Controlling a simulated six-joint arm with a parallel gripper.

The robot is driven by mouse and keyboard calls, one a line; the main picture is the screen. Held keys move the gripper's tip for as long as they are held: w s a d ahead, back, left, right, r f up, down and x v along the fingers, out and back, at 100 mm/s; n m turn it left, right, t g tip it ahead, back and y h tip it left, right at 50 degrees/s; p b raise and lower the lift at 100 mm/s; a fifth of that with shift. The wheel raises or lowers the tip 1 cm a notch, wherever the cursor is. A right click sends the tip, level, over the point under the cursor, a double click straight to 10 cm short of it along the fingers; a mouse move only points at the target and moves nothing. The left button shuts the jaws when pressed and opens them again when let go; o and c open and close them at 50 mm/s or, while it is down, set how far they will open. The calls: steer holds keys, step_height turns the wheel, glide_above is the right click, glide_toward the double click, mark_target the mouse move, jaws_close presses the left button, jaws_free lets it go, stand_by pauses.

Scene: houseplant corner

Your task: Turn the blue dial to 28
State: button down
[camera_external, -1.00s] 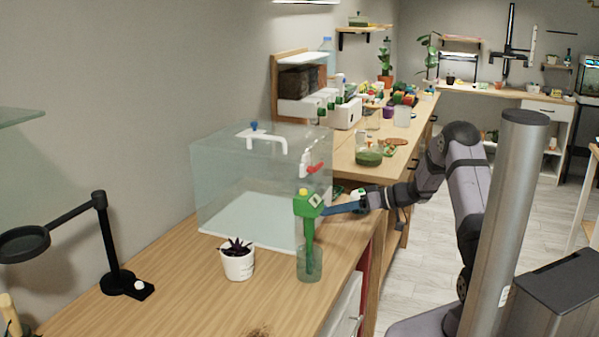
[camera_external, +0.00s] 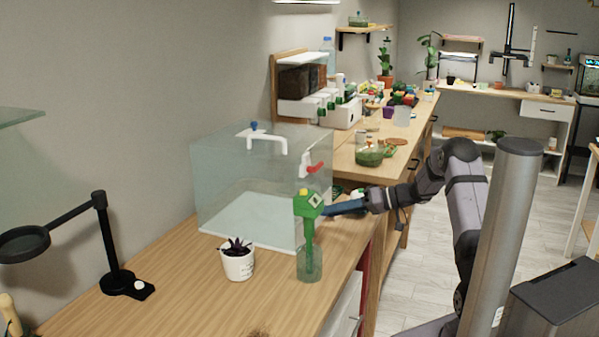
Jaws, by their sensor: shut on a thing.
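A green meter (camera_external: 307,205) with a square head and a pale diamond-shaped face stands upright on a stem in a clear glass jar (camera_external: 309,263). My gripper (camera_external: 328,209) reaches in from the right with its blue fingers at the right side of the head. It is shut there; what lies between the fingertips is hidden. I cannot make out a blue dial on the head or read any number. A small blue knob (camera_external: 254,126) also shows on top of the clear tank, away from my gripper.
The clear tank (camera_external: 225,185) stands just behind the meter, with a red lever (camera_external: 315,168) on its right side. A potted plant (camera_external: 238,262) stands left of the jar, and a black magnifier stand (camera_external: 110,245) farther left. The front wooden tabletop (camera_external: 190,300) is mostly clear.

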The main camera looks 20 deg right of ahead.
steer(key=shift+d+f+m+y+b, duration=0.15)
steer(key=shift+m+y+b, duration=0.45)
steer(key=shift+m+b, duration=0.5)
steer(key=c, duration=1.5)
jaws_free()
steer(key=shift+b+v, duration=0.8)
steer(key=shift+v, duration=2.8)
steer(key=shift+w, duration=0.15)
